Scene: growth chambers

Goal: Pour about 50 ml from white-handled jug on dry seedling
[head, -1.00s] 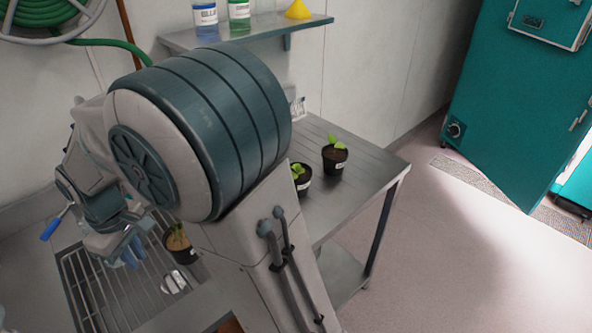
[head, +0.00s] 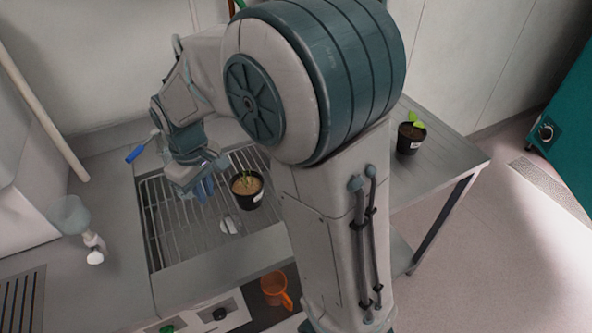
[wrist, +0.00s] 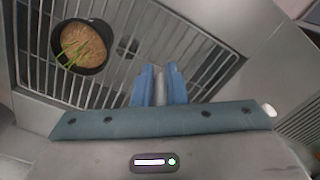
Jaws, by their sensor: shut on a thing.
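The dry seedling stands in a black pot (head: 247,190) with pale brown soil and thin drooping green-yellow leaves, upright on the metal grate. In the wrist view the pot (wrist: 84,48) is at upper left, apart from my fingers. My gripper (head: 206,188) hangs over the grate just left of the pot.
An orange jug (head: 277,288) stands below the counter front. Another potted seedling (head: 409,137) with dark soil stands on the steel table at right. The grate (head: 168,222) is bare left of the pot.

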